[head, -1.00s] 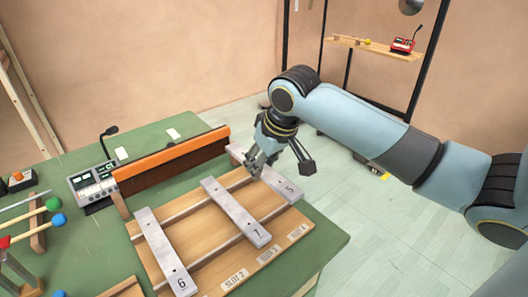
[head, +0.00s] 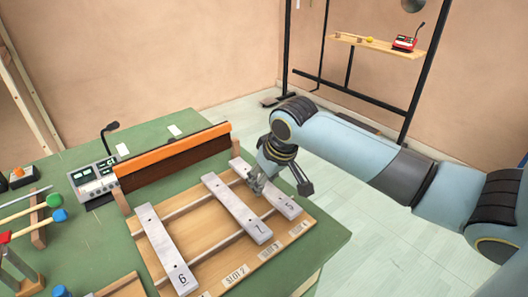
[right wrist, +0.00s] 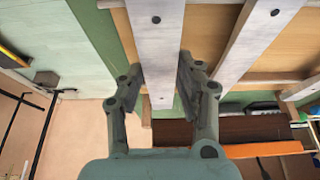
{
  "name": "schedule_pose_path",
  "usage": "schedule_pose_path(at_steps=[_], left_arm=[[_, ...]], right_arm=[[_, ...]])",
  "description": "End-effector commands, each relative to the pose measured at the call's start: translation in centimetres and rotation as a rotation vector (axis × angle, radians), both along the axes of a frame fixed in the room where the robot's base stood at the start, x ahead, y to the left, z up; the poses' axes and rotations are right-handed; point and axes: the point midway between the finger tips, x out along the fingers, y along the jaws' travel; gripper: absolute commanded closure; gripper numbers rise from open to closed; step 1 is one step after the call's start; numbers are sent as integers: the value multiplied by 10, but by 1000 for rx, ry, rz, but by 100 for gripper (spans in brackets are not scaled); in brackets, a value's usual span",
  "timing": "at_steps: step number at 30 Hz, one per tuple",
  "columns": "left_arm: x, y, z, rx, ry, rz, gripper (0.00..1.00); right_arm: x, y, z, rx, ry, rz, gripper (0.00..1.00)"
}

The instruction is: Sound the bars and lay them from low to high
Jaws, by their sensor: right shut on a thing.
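Three grey metal bars lie across the rails of a wooden board (head: 200,262) with slot labels. Bar 6 (head: 164,250) is at the left, bar 7 (head: 237,208) in the middle, and bar 5 (head: 283,202) at the right. My right gripper (head: 262,183) is over bar 5, partly hiding it. In the right wrist view its fingers (right wrist: 158,78) are on either side of bar 5 (right wrist: 156,40), shut on it; bar 7 (right wrist: 252,38) is to the right. The bar still appears to lie on the rails. My left gripper is out of view.
An orange-topped dark barrier (head: 175,155) stands behind the board. A meter box with a microphone (head: 95,180) is left of it. Mallets with green (head: 54,200) and blue (head: 60,215) heads lie at the left. The green table (head: 328,232) ends just right of the board.

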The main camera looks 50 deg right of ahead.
Motion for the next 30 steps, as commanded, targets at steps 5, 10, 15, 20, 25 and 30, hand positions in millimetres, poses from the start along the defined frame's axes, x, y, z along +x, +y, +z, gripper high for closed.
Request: schedule_pose_path(at_steps=[5, 10, 15, 20, 25, 30], left_arm=[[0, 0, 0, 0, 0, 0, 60], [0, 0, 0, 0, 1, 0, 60], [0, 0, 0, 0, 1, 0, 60], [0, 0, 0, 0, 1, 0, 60], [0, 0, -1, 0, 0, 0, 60], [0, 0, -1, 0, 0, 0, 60]], right_arm=[[0, 0, 1, 0, -1, 0, 100], [0, 0, 0, 0, -1, 0, 100], [0, 0, -2, 0, -1, 0, 100], [0, 0, -5, 0, 0, -1, 100], [0, 0, -7, 0, -1, 0, 55], [0, 0, -7, 0, -1, 0, 38]])
